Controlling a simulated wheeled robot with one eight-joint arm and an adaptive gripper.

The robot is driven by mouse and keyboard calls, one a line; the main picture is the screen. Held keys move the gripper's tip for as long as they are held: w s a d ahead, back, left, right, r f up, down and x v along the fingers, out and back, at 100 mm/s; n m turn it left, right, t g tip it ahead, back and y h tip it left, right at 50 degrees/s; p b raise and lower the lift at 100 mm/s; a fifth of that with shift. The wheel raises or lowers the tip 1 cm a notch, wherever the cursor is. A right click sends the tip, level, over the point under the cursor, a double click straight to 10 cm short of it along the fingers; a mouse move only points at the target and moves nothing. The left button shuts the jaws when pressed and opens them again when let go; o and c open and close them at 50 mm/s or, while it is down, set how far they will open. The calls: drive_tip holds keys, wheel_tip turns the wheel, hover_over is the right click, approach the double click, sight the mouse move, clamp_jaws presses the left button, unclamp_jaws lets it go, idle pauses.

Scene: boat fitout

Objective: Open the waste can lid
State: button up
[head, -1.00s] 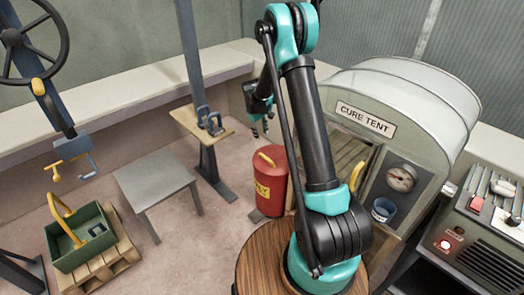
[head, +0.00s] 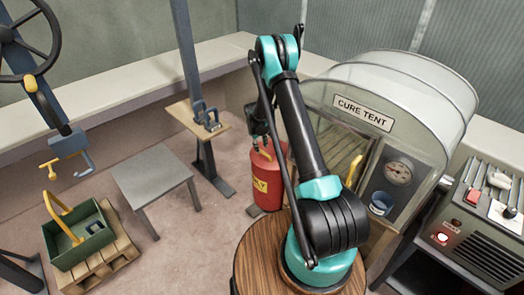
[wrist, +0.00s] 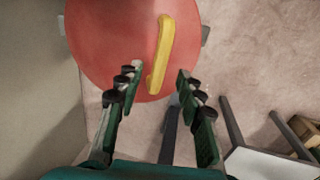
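The waste can (head: 266,185) is a red drum with a yellow label, standing on the floor left of my arm's base in the head view. Its round red lid (wrist: 105,35) is shut and fills the upper part of the wrist view. A yellow bar handle (wrist: 160,52) sits on the lid. My gripper (wrist: 158,72) is open and empty, pointing at the lid from above. The handle's near end appears between the two fingertips; I cannot tell if they touch it. In the head view my gripper (head: 263,143) is at the lid's top and hides the handle.
The cure tent (head: 400,120) stands close on the right. A grey table (head: 153,178) and a wooden-topped stand (head: 196,122) are to the left. A green crate (head: 80,240) sits on a pallet farther left. Floor between can and table is clear.

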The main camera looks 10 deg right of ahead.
sight(262, 151)
drive_tip(key=shift+w+d+f, duration=0.1)
drive_tip(key=shift+d+f, duration=0.05)
drive_tip(key=shift+f, duration=0.6)
drive_tip(key=shift+w+d+f, duration=0.1)
drive_tip(key=shift+f, duration=0.65)
clamp_jaws()
